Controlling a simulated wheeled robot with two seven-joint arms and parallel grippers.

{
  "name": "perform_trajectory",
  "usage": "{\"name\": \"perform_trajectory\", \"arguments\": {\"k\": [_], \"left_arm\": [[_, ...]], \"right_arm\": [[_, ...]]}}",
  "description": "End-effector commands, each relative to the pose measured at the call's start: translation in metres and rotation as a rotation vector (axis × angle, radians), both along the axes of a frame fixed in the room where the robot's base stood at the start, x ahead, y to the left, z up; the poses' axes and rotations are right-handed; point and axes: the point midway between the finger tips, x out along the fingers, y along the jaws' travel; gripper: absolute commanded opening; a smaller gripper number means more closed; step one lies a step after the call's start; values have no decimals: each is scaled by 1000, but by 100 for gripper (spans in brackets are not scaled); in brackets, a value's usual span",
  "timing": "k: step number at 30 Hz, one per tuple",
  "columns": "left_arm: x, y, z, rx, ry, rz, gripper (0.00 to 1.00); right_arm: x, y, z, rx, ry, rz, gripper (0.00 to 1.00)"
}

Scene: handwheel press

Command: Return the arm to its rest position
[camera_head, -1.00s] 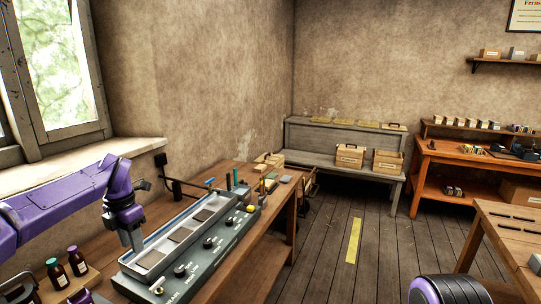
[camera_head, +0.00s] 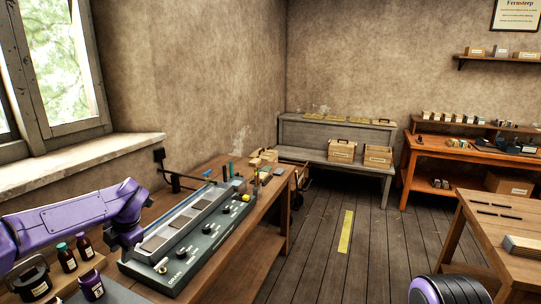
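My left arm (camera_head: 60,225) is purple and comes in from the left over the workbench. It bends down at the near left end of the long grey device. My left gripper (camera_head: 124,238) is small and dark there, partly hidden by the arm, and its fingers cannot be made out. I cannot tell whether it touches the device. A purple and black rounded part of my own body (camera_head: 447,290) shows at the bottom right. My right gripper is out of view.
The grey device (camera_head: 195,248) with knobs lies along the wooden bench. Several dark bottles (camera_head: 84,246) stand at the lower left, close to my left arm. A wooden table (camera_head: 490,225) is at the right. The plank floor between has a yellow strip (camera_head: 346,232) and is clear.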

Motion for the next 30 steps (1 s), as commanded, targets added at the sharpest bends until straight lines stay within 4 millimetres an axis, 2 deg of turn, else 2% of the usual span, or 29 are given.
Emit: {"name": "perform_trajectory", "arguments": {"k": [7, 11, 14, 15, 17, 18, 20, 21, 24, 27, 30], "left_arm": [[-11, -34, -101, 394, 8, -361, 38], [-38, -64, -174, 540, 35, -655, 38], [-81, -92, -244, 601, 81, -943, 38], [-103, -102, -272, 608, 107, -1061, 38], [-141, -115, -309, 599, 149, -1231, 38], [-170, -121, -332, 582, 184, -1341, 38], [-215, -127, -363, 544, 240, -1495, 38], [-246, -128, -381, 514, 283, -1591, 38], [-320, -124, -413, 429, 402, -1798, 38], [-376, -111, -431, 368, 520, -1924, 38], [-402, -98, -446, 351, 606, -1970, 38]], "right_arm": [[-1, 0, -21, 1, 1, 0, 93], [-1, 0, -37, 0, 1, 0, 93], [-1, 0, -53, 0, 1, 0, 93], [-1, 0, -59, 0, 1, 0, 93], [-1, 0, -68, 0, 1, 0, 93], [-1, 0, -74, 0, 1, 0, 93], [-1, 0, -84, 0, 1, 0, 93], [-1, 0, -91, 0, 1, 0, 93], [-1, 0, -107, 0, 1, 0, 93], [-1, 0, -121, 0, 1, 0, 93], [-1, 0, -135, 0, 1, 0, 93]]}}
